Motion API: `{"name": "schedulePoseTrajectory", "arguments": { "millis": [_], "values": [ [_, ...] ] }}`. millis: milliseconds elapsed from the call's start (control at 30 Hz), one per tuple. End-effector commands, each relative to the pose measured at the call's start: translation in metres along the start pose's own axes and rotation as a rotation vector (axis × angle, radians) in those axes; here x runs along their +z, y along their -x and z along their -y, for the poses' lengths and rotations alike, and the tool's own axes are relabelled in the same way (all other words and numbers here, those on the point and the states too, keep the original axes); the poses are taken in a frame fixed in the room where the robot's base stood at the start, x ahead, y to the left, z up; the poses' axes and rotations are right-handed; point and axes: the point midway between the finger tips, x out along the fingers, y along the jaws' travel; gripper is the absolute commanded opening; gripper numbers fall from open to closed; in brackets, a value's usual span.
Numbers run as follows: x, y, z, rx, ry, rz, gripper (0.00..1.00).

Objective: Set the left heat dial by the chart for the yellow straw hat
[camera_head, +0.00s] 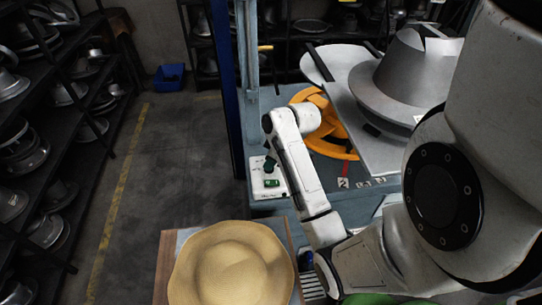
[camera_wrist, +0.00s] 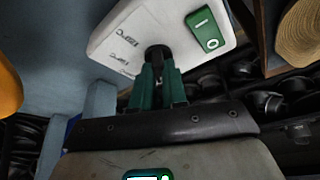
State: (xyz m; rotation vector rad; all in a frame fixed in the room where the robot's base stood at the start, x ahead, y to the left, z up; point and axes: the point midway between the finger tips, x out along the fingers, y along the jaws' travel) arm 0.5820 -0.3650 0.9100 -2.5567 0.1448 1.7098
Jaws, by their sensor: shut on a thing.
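The heat control box (camera_head: 257,187) is a small white panel at the left end of the press bench; its white face (camera_wrist: 115,40) fills the top of the wrist view. It bears a green rocker switch (camera_wrist: 205,30) and printed temperature marks too small to read surely. My gripper (camera_wrist: 158,68) has dark green fingers shut on a dark round dial (camera_wrist: 157,52) on this face. The fingers hide most of the dial, and its setting cannot be read. In the head view my gripper (camera_head: 269,165) points down onto the box. The yellow straw hat (camera_head: 230,265) lies on a wooden-edged board. I cannot make out a chart.
The grey metal press (camera_head: 405,75) and an orange wheel-like part (camera_head: 325,125) stand right of the box. A numbered label (camera_head: 343,183) is on the bench. Shelves of metal hat forms (camera_head: 30,150) line the left. The floor (camera_head: 160,160) between is clear.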

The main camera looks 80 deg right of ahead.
Motion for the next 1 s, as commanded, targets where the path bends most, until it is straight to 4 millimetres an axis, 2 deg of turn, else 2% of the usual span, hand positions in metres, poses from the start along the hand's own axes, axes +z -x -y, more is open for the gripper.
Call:
{"name": "schedulePoseTrajectory", "arguments": {
  "millis": [700,1000],
  "values": [
    [-0.0029,0.0,0.0053,0.258,-0.62,0.0,0.0],
    [-0.0033,-0.0011,0.0055,0.346,-0.833,-0.001,0.0]
  ]
}}
